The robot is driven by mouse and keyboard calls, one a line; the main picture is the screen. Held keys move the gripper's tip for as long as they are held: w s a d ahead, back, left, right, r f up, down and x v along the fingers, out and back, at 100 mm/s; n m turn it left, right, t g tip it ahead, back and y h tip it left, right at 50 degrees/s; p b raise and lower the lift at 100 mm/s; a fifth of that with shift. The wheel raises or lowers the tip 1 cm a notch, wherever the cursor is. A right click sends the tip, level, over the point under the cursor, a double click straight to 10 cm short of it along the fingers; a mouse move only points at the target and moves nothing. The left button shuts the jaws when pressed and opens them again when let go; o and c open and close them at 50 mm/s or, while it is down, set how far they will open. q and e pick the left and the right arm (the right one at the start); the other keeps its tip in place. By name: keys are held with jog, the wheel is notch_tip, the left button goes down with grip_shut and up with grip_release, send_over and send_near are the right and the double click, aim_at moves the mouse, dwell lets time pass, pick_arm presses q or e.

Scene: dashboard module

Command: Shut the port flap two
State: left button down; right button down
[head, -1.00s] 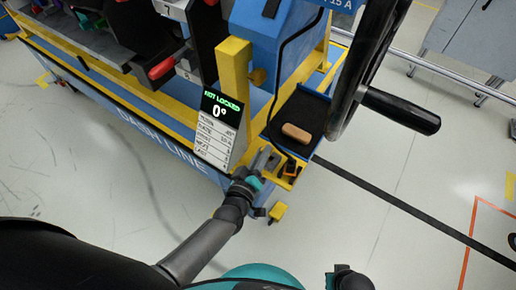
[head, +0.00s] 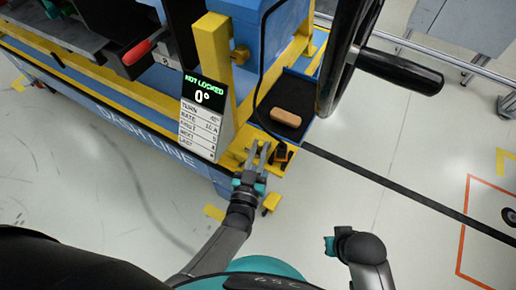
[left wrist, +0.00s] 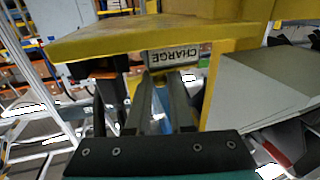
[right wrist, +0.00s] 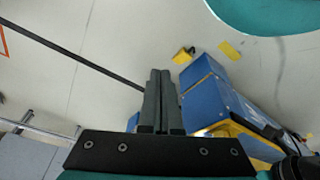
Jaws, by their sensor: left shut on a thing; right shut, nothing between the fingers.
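My left gripper (head: 258,152) is at the yellow ledge at the bench corner, beside a small orange-and-black part (head: 283,152). In the left wrist view its two fingers (left wrist: 160,76) reach under the yellow ledge, just below a plate marked CHARGE (left wrist: 172,55). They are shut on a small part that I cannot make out. No port flap marked two can be picked out; the plate and the fingers may hide it. My right gripper (right wrist: 160,98) is shut and empty, its fingers together over open floor.
A display (head: 203,115) reads NOT LOCKED, 0°. A dark tray (head: 292,95) holds a tan block (head: 286,117). A black strip (head: 400,190) crosses the floor. The floor at the right is mostly free.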

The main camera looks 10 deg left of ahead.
pick_arm(q)
jog(key=shift+d+f+m, duration=0.1)
jog(key=shift+m, duration=0.2)
pick_arm(e)
jog(key=shift+w+r, duration=0.2)
jog(key=shift+r, duration=0.2)
pick_arm(q)
jog(key=c, duration=0.8)
grip_release()
